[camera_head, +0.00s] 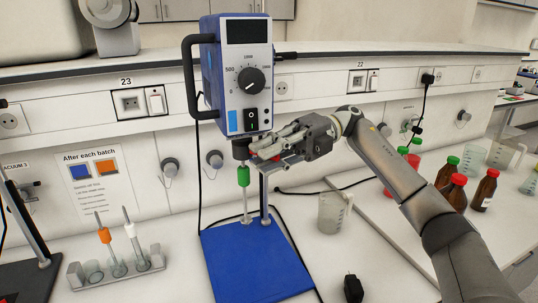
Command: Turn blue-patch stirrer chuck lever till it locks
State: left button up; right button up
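The overhead stirrer (240,70) has a white front, a dial and a small blue patch (233,121) at its lower left. Its dark chuck (240,149) sits below the housing. A shaft with a green sleeve (243,176) hangs from the chuck. My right gripper (262,150) reaches in from the right, its fingers beside the chuck. A small red part, perhaps the chuck lever, shows between or behind the fingers. The fingers largely hide it, so I cannot tell whether they grip it. My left gripper is not in view.
The stirrer stands on a blue base plate (255,262). A rack (116,268) with orange- and white-sleeved stirrers is at left. A glass beaker (331,213) stands right of the base. Bottles (484,190) stand at right. A wall sign (92,177) reads "After each batch".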

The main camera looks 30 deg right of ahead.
jog(key=d+r, duration=0.1)
jog(key=d, duration=1.1)
jog(key=shift+w, duration=0.45)
